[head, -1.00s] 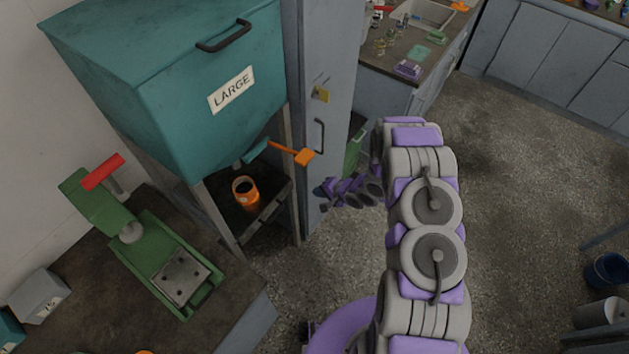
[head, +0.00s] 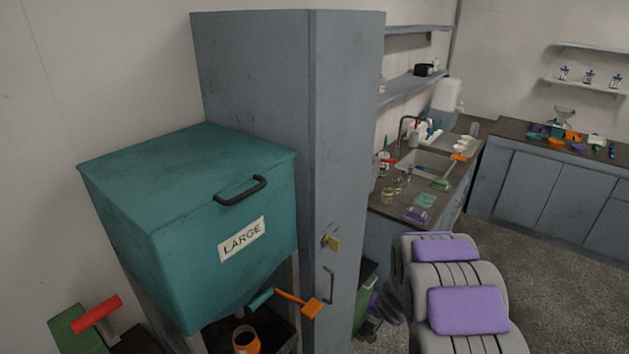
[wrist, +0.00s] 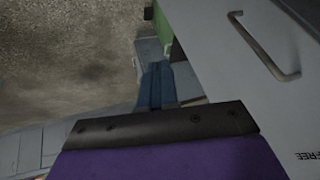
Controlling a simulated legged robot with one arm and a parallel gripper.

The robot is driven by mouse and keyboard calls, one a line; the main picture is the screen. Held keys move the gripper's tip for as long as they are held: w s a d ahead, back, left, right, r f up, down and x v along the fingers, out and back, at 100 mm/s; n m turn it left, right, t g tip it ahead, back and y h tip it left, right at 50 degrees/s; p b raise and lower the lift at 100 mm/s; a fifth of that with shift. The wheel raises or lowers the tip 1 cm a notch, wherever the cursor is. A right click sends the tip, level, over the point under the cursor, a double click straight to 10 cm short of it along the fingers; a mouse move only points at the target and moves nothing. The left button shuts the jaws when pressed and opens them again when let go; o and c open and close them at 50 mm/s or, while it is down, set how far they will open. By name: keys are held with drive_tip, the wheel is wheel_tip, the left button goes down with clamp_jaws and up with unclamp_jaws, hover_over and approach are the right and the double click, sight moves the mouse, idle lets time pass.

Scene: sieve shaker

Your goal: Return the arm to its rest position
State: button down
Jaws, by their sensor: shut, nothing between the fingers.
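My arm (head: 460,300), grey with purple pads, rises from the bottom edge of the head view, right of the tall grey cabinet. My gripper (wrist: 155,85) is in the wrist view, beyond a purple block with a dark bar. It is shut and holds nothing. It points past a grey door with a metal handle (wrist: 262,45). In the head view the gripper is mostly hidden behind my arm and the picture's lower edge.
A teal hopper marked LARGE (head: 190,215) stands left of the tall grey cabinet (head: 345,160). An orange-handled lever (head: 300,303) sticks out below it, above an orange container (head: 246,341). A sink counter (head: 405,210) is behind my arm. Open floor (head: 560,285) lies right.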

drive_tip(key=s+d+r+n+g+h+b, duration=0.1)
drive_tip(key=s+d+r+g+h+b, duration=0.2)
drive_tip(key=s+r, duration=1.35)
drive_tip(key=s+a+r+n+g+y, duration=0.1)
drive_tip(key=s+a, duration=0.1)
drive_tip(key=s, duration=0.6)
drive_tip(key=s+a+r+n+g+y, duration=0.1)
drive_tip(key=s+a+r+g, duration=0.1)
drive_tip(key=s, duration=0.7)
drive_tip(key=s+a+r+n+g+b, duration=0.1)
drive_tip(key=s+a, duration=0.3)
drive_tip(key=s, duration=0.5)
drive_tip(key=shift+s+r+n+g+y, duration=0.3)
drive_tip(key=shift+n+y, duration=0.1)
drive_tip(key=shift+n, duration=0.2)
